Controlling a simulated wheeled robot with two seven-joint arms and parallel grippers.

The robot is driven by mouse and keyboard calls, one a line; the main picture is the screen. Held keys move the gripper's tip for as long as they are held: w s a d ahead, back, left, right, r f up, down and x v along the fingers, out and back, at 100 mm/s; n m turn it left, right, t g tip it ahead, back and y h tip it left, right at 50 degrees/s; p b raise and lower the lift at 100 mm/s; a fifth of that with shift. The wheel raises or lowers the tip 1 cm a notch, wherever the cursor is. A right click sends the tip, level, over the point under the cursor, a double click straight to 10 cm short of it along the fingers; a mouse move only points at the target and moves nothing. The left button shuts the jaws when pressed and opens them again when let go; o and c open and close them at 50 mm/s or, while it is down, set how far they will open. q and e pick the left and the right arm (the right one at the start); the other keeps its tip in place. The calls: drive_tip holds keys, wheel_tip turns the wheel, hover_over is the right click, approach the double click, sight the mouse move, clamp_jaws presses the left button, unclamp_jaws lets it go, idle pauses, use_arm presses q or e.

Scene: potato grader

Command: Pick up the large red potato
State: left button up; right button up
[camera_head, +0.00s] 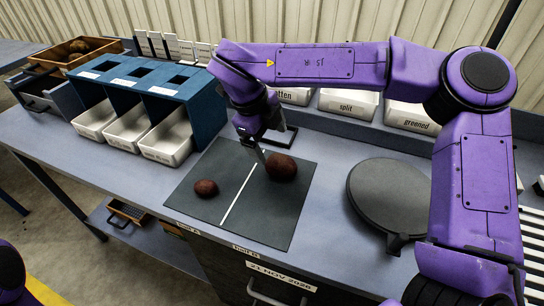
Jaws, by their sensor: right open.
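The large red potato (281,167) lies on the right half of a dark mat (265,215), right of its white dividing line. A smaller red potato (206,188) lies on the left half. My right gripper (262,156) reaches in from the right and points down, with its fingertips just left of the large potato. It is open, and nothing shows between its fingers. I cannot tell whether a fingertip touches the potato. At the lower left edge a purple part of my left arm shows, but its gripper is out of view.
A blue sorter (150,85) with white bins (168,138) stands behind left. Labelled trays (347,104) line the back, partly behind my right arm. A round dark plate (390,196) lies right of the mat. A wooden crate (70,62) sits far left. The bench left of the mat is clear.

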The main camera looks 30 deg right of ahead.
sight(279, 160)
drive_tip(key=s+f, duration=0.1)
drive_tip(key=s+d+f, duration=0.1)
drive_tip(key=s+f, duration=0.1)
drive_tip(key=s, duration=0.1)
drive_tip(key=shift+d+f+p, duration=0.1)
drive_tip(key=shift+d+p, duration=0.15)
drive_tip(key=shift+p, duration=0.15)
drive_tip(key=w+f, duration=0.2)
drive_tip(key=f, duration=0.2)
drive_tip(key=shift+w+d, duration=0.4)
drive_tip(key=shift+s+r, duration=0.25)
drive_tip(key=shift+s, duration=0.25)
drive_tip(key=shift+c, duration=0.3)
use_arm(q)
drive_tip(key=shift+s+r, duration=0.3)
drive_tip(key=shift+s, duration=0.25)
drive_tip(key=shift+s+r, duration=0.3)
drive_tip(key=shift+s, duration=0.2)
use_arm(e)
drive_tip(key=shift+w, duration=0.15)
drive_tip(key=c, duration=1.2)
